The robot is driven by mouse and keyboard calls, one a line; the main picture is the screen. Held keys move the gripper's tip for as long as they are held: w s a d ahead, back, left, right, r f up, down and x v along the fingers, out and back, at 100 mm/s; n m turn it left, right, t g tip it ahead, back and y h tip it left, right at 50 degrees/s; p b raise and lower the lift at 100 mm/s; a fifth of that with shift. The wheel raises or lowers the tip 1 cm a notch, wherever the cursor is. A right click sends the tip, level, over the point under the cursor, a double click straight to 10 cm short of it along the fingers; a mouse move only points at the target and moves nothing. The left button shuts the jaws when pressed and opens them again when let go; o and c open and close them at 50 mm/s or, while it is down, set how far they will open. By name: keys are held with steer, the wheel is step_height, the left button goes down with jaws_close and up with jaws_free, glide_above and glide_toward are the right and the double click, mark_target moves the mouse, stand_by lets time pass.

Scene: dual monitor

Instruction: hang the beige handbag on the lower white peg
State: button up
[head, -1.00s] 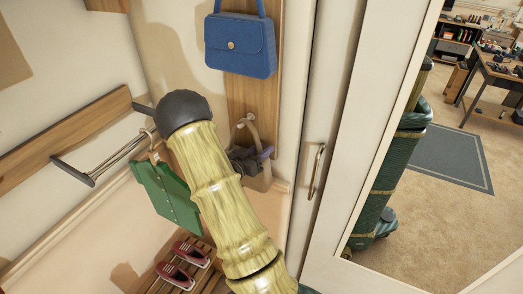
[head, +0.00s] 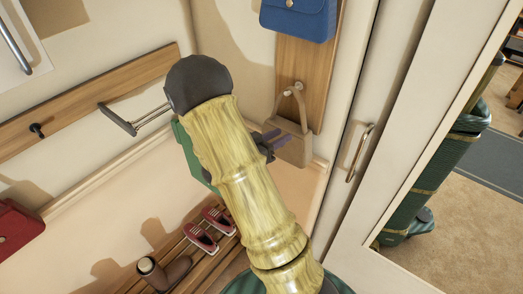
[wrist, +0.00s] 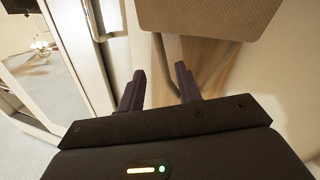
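The beige handbag (head: 294,149) is upright against the wooden board, its handle looped up over the lower white peg (head: 299,86). It appears to hang there. My gripper (head: 277,138) is beside the bag's upper left, below the peg. In the wrist view, my gripper (wrist: 158,78) has its two dark fingers well apart. The bag's body (wrist: 205,14) fills the top of that view, and its handle (wrist: 222,68) runs down behind the fingers. I see nothing clamped between them. Whether a finger touches the handle I cannot tell.
A blue handbag (head: 298,18) hangs above on the same board (head: 318,60). A cabinet door with a metal handle (head: 360,152) stands close on the right. A metal rail (head: 130,120) is at left, red shoes (head: 208,230) below. My arm hides most of a green item (head: 190,155).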

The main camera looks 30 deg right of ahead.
steer(key=a+b, duration=0.1)
steer(key=a, duration=0.5)
steer(key=shift+s+a, duration=0.2)
steer(key=shift+s, duration=0.15)
steer(key=shift+w, duration=0.1)
steer(key=w+a+f+n+t+y, duration=0.2)
steer(key=w+a+n+t+y, duration=0.15)
steer(key=w+t+y, duration=0.3)
steer(key=s+a+n+y, duration=0.1)
steer(key=a+n+y, duration=0.4)
steer(key=a+y, duration=0.25)
steer(key=s+a+n+g+y, duration=0.1)
steer(key=s+n+g+y, duration=0.1)
steer(key=s, duration=0.6)
steer(key=s+a+f+n+g+y, duration=0.1)
steer(key=s+n+g, duration=0.2)
steer(key=s, duration=0.5)
steer(key=shift+s+a+f+g+y, duration=0.25)
steer(key=shift+g+y, duration=0.15)
steer(key=shift+g, duration=0.35)
